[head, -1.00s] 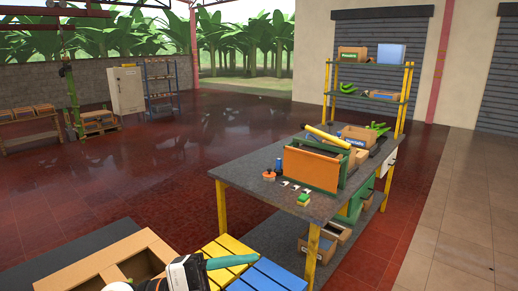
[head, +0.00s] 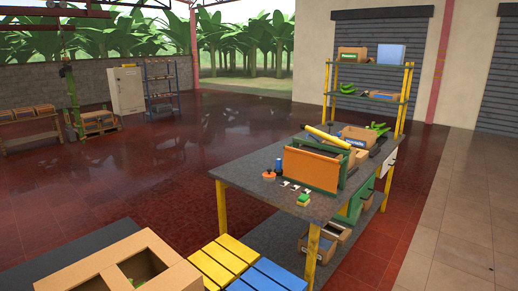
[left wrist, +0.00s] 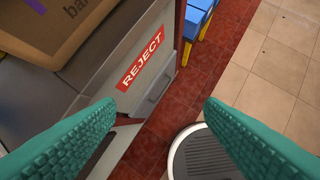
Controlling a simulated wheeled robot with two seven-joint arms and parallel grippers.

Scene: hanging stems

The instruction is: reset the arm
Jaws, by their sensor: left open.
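My left gripper (left wrist: 160,112) shows in the left wrist view as two green textured fingers, wide apart with nothing between them. Below and beyond it are a grey cabinet front with a red REJECT label (left wrist: 142,58) and the tiled floor. No part of either gripper shows in the head view, and my right gripper is in neither view.
A cardboard box with compartments (head: 120,262) is at the lower left of the head view, beside a yellow slatted top (head: 232,262) and a blue one (head: 268,276). A grey workbench (head: 262,193) holds an orange panel and boxes. Open red floor (head: 150,180) lies beyond.

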